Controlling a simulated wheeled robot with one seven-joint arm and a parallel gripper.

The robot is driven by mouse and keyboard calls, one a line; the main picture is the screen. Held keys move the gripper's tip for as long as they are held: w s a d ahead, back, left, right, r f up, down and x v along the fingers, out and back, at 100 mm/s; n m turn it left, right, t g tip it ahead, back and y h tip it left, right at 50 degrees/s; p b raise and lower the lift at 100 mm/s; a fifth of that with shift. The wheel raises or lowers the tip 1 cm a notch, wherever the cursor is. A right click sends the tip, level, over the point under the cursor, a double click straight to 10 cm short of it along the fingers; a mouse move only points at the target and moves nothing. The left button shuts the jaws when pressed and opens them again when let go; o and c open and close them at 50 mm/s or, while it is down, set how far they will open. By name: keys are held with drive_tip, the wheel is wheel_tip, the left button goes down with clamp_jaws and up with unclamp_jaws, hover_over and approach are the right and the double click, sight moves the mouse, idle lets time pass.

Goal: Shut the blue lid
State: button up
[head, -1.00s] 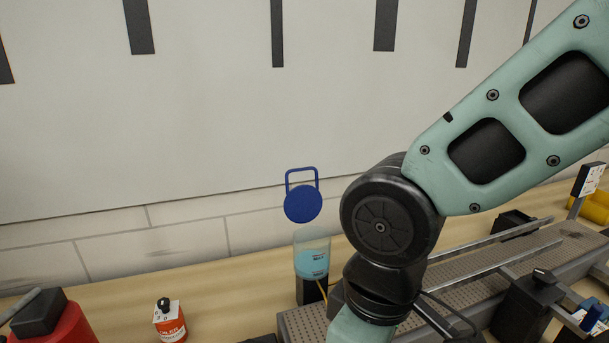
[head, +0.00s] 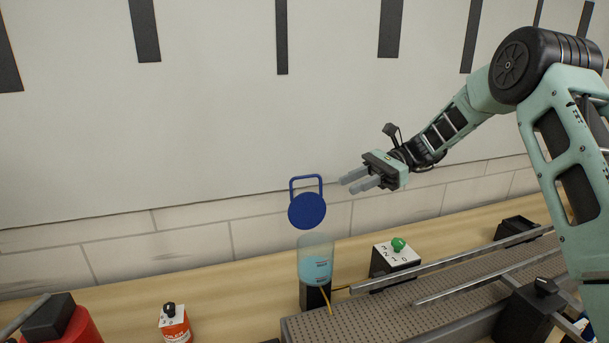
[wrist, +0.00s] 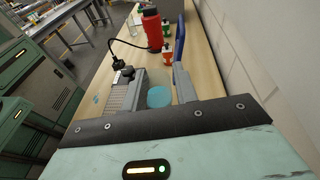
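The blue lid (head: 307,210) is a round disc with a square loop handle (head: 306,181) on top. It stands raised and upright above the clear container (head: 316,260), which holds light blue liquid. My gripper (head: 361,178) is to the right of the lid near handle height, with fingers pointing left, apart from it. Its two fingers are spread with nothing between them. In the wrist view the lid (wrist: 180,38) shows edge-on beyond the right fingertip, and the container's blue liquid (wrist: 159,97) shows between the fingers.
A conveyor (head: 410,307) with metal rails runs right of the container. A white-topped box with a green knob (head: 398,245) stands behind it. An orange bottle (head: 174,323) and a red container (head: 75,328) stand at left. The wall is close behind.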

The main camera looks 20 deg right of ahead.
sight(315, 175)
drive_tip(key=w+d+r+m+t+y, duration=0.1)
drive_tip(key=w+d+m+t+y, duration=0.15)
drive_tip(key=d, duration=0.35)
drive_tip(key=shift+n+g+y, duration=0.25)
drive_tip(key=shift+n+g, duration=0.1)
drive_tip(key=shift+g, duration=0.1)
drive_tip(key=a+p, duration=0.2)
drive_tip(key=a, duration=0.3)
drive_tip(key=a+p, duration=0.2)
drive_tip(key=a, duration=0.3)
drive_tip(key=a+p, duration=0.2)
drive_tip(key=a, duration=0.4)
drive_tip(key=shift+a+r, duration=0.1)
drive_tip(key=shift+r, duration=0.25)
drive_tip(key=shift+a+f+p, duration=0.1)
drive_tip(key=shift+a+p, duration=0.2)
drive_tip(key=shift+a, duration=0.15)
clamp_jaws()
